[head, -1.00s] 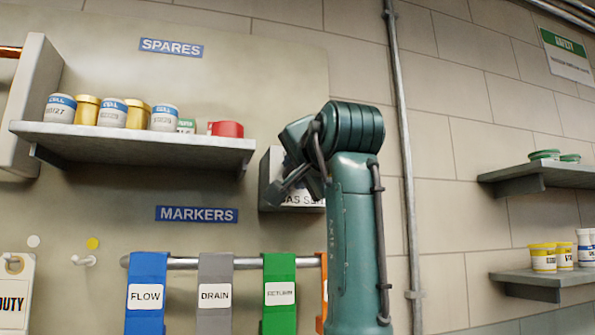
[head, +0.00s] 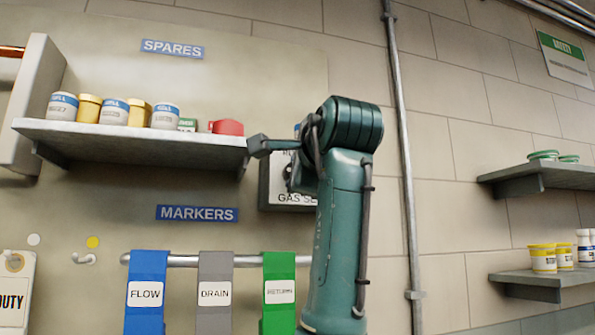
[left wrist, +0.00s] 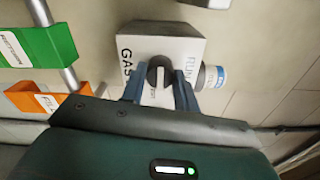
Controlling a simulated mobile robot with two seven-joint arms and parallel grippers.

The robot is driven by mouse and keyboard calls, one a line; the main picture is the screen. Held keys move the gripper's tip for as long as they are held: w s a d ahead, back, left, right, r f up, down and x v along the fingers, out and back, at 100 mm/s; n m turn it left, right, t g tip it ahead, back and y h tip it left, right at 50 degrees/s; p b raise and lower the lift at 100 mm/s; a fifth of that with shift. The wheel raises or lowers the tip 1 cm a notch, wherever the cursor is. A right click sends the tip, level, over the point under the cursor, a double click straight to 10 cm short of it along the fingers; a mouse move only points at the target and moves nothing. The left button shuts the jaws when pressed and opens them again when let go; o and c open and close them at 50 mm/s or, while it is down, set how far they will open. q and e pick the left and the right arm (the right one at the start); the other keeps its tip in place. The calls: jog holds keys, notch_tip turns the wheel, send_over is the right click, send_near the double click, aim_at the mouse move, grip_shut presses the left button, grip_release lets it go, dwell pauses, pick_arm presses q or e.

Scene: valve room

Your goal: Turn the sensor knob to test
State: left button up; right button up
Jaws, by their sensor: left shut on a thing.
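The gas sensor box (left wrist: 172,45) is pale grey with black lettering, partly "GAS", on its face. Its dark round knob (left wrist: 158,72) has a white mark, and my left gripper (left wrist: 158,84) is shut on it, one blue-grey finger on each side. Lettering to the knob's right is partly covered, and I cannot tell which label the mark points to. In the head view the box (head: 280,185) is on the wall behind my teal left arm, which hides the knob and much of the face. My right gripper is out of view.
A shelf (head: 130,140) of cups and a red item (head: 226,127) stands left of the box. Below, blue (head: 146,270), grey (head: 214,270) and green (head: 279,270) markers hang on a rail. A vertical pipe (head: 405,170) runs to the right.

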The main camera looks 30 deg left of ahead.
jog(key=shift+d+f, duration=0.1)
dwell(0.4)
pick_arm(q)
jog(key=o, duration=1)
jog(key=shift+c, duration=0.2)
jog(key=b+v, duration=0.2)
jog(key=v, duration=1.1)
jog(key=shift+b, duration=0.4)
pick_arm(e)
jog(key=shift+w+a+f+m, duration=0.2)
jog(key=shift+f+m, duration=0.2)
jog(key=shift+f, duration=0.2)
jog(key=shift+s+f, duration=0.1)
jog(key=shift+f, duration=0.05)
